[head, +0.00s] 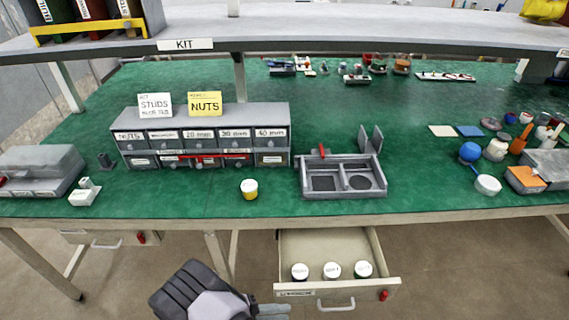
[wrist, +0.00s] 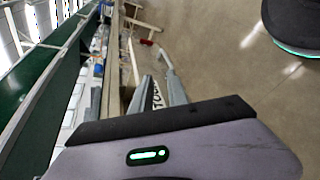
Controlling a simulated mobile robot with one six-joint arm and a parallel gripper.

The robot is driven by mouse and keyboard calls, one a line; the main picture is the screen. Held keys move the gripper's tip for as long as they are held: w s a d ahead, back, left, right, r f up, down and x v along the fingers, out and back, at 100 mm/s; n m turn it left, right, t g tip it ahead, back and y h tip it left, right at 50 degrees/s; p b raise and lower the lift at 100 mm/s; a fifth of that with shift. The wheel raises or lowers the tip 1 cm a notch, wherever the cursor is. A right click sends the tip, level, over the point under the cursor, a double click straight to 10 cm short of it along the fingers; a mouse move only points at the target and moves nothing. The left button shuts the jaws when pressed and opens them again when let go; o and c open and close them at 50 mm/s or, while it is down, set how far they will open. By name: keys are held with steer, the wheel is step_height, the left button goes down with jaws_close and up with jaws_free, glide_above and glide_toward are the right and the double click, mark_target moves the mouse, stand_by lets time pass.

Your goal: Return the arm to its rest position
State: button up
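My gripper (head: 273,311) shows at the bottom of the head view, low in front of the bench and left of the open drawer (head: 388,284). My dark arm link lies just left of it. In the wrist view my gripper (wrist: 161,92) has two grey fingers apart, with nothing held between them. Lettering on a drawer front shows through the gap. The fingers point along the bench's front, and I cannot tell whether they touch the drawer.
The open drawer holds three white-lidded canisters (head: 331,270). On the green bench top (head: 220,199) stand a yellow-banded canister (head: 249,189), a grey two-well fixture (head: 342,182) and a labelled drawer cabinet (head: 205,116). Floor in front of the bench is clear.

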steer(key=w+d+r+m+g+y, duration=0.1)
steer(key=d+r+m+g+y, duration=0.25)
steer(key=r, duration=0.95)
steer(key=w+d+r+m+g+y, duration=0.15)
steer(key=r+m+y, duration=0.35)
steer(key=r, duration=0.9)
steer(key=s+d+r+m+t+y, duration=0.2)
steer(key=s+d+r+t+y, duration=0.1)
steer(key=r, duration=0.4)
steer(key=s+d+r+m+t+y, duration=0.2)
steer(key=s+d+r+t+y, duration=0.1)
steer(key=s+r, duration=0.4)
steer(key=shift+s+d+r+m+t+y, duration=0.4)
steer(key=shift+r+t+y, duration=0.2)
steer(key=shift+t, duration=0.3)
